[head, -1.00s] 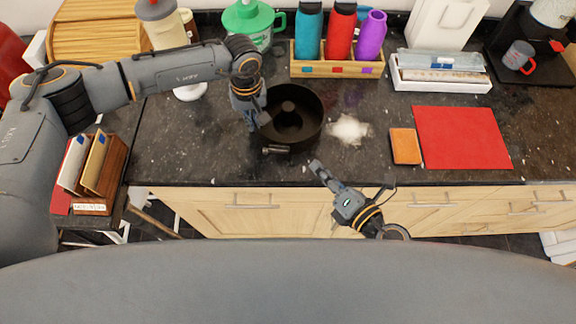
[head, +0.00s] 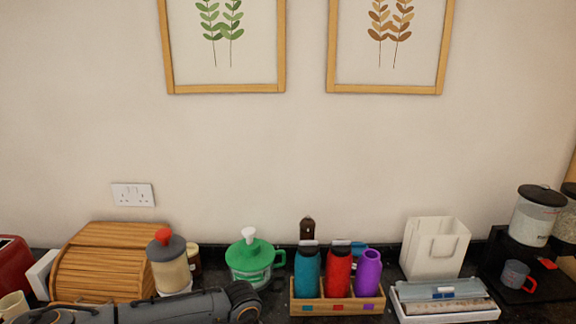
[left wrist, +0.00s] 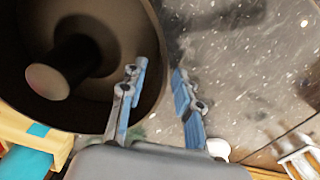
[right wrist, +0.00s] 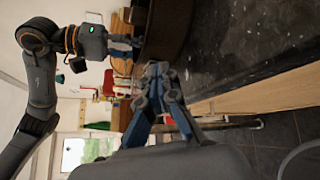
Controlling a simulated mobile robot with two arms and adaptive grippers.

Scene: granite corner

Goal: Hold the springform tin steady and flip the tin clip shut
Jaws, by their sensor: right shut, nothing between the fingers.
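The dark springform tin (left wrist: 25,12) fills the upper left of the left wrist view, with its centre tube inside. My left gripper (left wrist: 160,75) is at its wall: one finger lies over the inside, the other outside above the counter. The fingers are apart with the wall between them; whether they press on it is unclear. In the right wrist view the tin's side (right wrist: 167,30) stands on the counter. My right gripper (right wrist: 157,72) is shut and empty, low beside the tin near the counter's front edge. I cannot make out the tin clip. The head view shows neither tin nor grippers.
The dark speckled counter (right wrist: 245,35) is clear to the right of the tin. At the back stand a wooden bottle rack (head: 337,306), a green-lidded jug (head: 249,258), a bread box (head: 105,262) and a white tray (head: 447,311). A drawer handle (left wrist: 300,160) shows below the edge.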

